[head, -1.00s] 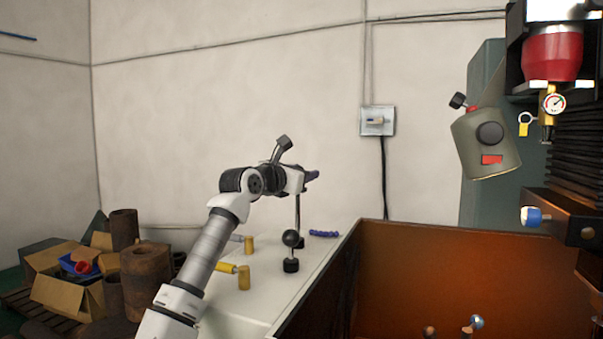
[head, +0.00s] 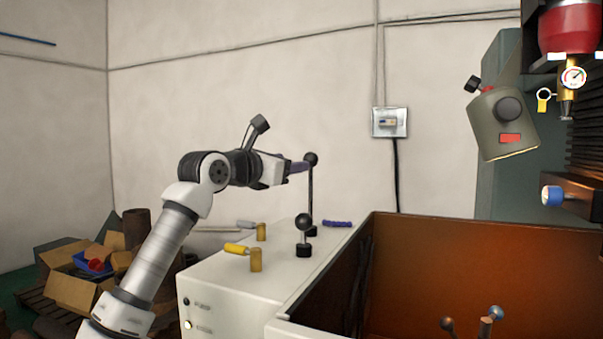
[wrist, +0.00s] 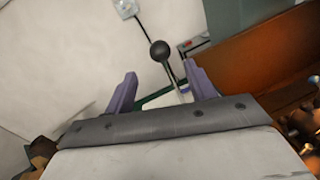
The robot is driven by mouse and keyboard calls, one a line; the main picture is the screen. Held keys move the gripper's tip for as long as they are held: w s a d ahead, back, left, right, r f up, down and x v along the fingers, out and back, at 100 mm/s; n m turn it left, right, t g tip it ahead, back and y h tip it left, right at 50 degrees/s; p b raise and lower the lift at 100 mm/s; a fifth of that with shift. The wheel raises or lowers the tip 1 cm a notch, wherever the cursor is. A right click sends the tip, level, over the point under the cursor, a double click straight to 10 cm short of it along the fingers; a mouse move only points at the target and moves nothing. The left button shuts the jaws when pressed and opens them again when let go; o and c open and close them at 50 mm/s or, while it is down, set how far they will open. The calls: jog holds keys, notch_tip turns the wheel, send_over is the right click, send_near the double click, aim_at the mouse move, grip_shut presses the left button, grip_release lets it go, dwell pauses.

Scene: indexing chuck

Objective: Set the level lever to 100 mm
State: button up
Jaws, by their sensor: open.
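A tall lever with a black ball knob (head: 311,158) and a dark rod stands on the white cabinet (head: 232,285). A shorter lever with a black ball (head: 303,221) stands in front of it. I cannot tell from any label which is the level lever, and no 100 mm mark is readable. My gripper (head: 300,167) has purple fingers and is level with the tall lever's knob, just left of it. In the wrist view my gripper (wrist: 160,72) is open and empty; a black ball (wrist: 159,50) on a rod shows ahead, between the finger lines.
Boxes (head: 80,290) stand at the left.

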jog(key=v, duration=0.2)
jog(key=shift+s+a, duration=0.15)
jog(key=shift+s, duration=0.15)
